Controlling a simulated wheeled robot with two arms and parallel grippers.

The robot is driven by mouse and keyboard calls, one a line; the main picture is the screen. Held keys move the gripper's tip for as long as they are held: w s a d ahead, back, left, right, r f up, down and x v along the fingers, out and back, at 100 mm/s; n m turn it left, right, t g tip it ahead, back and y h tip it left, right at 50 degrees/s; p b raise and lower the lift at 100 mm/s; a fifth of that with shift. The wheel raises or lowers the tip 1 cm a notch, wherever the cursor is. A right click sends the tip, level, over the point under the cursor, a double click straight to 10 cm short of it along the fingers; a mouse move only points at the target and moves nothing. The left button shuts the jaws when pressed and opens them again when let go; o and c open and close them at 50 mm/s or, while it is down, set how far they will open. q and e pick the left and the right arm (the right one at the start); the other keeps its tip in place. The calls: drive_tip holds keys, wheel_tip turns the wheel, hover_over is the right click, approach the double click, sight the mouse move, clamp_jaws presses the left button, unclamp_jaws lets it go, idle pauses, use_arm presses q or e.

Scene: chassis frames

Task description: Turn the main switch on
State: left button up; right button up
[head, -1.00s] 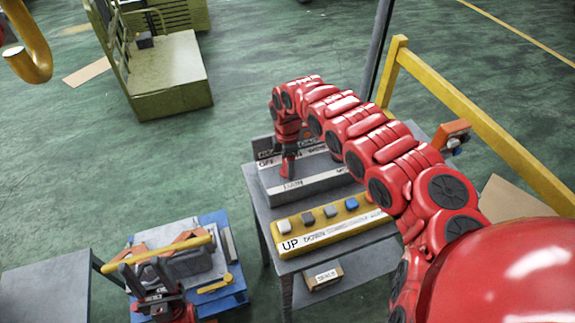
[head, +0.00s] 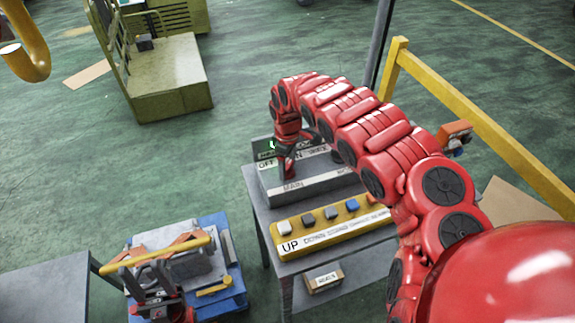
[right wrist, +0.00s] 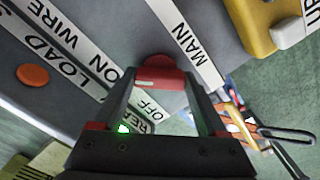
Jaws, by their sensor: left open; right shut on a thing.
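The main switch is a red knob (right wrist: 165,66) on a grey panel box (head: 300,187) labelled MAIN, with OFF and ON marked behind it. My right gripper (head: 287,174) reaches down to it from above. In the right wrist view its fingers (right wrist: 160,88) are shut on the knob. The gripper hides most of the knob in the head view, so its exact pointing is hard to tell. A green light (head: 271,145) glows on the box's back label strip and shows near READY in the right wrist view (right wrist: 123,128). My left gripper (head: 146,278) is open at the lower left.
A yellow control box (head: 330,240) with several buttons stands in front of the panel on the grey table. A blue-based fixture with a yellow bar (head: 175,248) is by my left gripper. A yellow rail (head: 480,125) runs behind at right. A yellow hook (head: 30,60) hangs upper left.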

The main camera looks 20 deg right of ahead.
sight(287, 166)
drive_tip(key=shift+r, duration=0.1)
idle(0.4)
drive_tip(key=o, duration=1.3)
wheel_tip(287, 166, up, 17)
drive_tip(key=b, duration=0.4)
drive_tip(key=shift+r+b, duration=0.2)
drive_tip(key=shift+b, duration=0.2)
